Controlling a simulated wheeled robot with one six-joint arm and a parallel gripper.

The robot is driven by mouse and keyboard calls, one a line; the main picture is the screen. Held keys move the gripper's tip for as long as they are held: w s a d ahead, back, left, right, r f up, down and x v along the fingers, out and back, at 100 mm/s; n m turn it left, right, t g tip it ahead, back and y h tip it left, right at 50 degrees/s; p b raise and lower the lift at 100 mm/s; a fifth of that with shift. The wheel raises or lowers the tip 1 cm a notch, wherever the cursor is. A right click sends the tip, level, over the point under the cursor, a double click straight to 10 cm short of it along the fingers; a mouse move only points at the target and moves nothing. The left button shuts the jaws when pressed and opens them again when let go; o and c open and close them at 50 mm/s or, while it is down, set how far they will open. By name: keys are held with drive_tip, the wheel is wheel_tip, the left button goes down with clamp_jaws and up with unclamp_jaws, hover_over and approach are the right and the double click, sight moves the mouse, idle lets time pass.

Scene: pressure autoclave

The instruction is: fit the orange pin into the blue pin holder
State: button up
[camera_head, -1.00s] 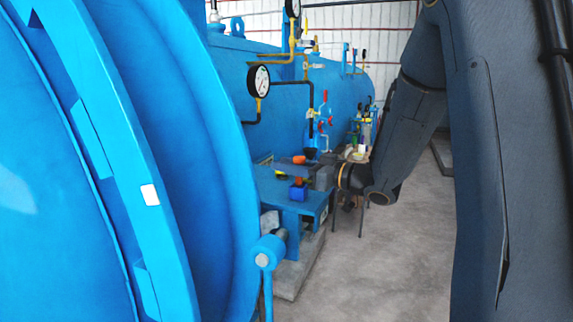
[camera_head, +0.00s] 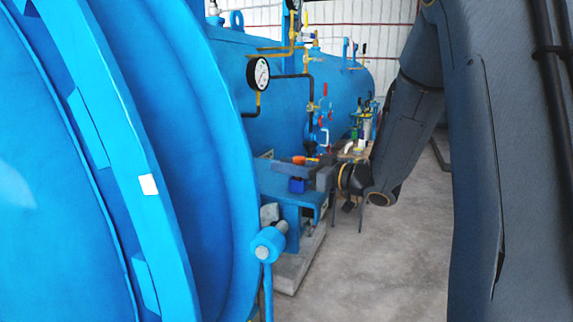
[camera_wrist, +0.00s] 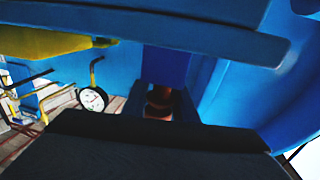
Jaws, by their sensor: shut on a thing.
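The blue pin holder (camera_head: 297,186) stands on the blue bench in the head view. In the wrist view the holder (camera_wrist: 166,65) shows as a dark blue block right beyond my fingertips. My gripper (camera_wrist: 162,108) is shut on the orange pin (camera_wrist: 159,97), which looks reddish brown in shadow. The pin lines up closely with the holder's end. I cannot tell whether its tip is inside. In the head view my gripper (camera_head: 318,177) is small and beside the holder, and its grip on the pin is not clear there.
The bench (camera_head: 280,200) carries a small orange object (camera_head: 302,160) behind the holder. A yellow object (camera_wrist: 50,44) is near the bench in the wrist view. A pressure gauge (camera_head: 258,73) and piping are close by. The large blue autoclave door (camera_head: 185,150) fills the left.

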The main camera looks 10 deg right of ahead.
drive_tip(key=shift+f+b, duration=0.3)
drive_tip(key=shift+f, duration=0.3)
drive_tip(key=o, duration=1.2)
drive_tip(key=b+v, duration=0.2)
drive_tip(key=v, duration=0.5)
drive_tip(key=shift+s+d, duration=0.3)
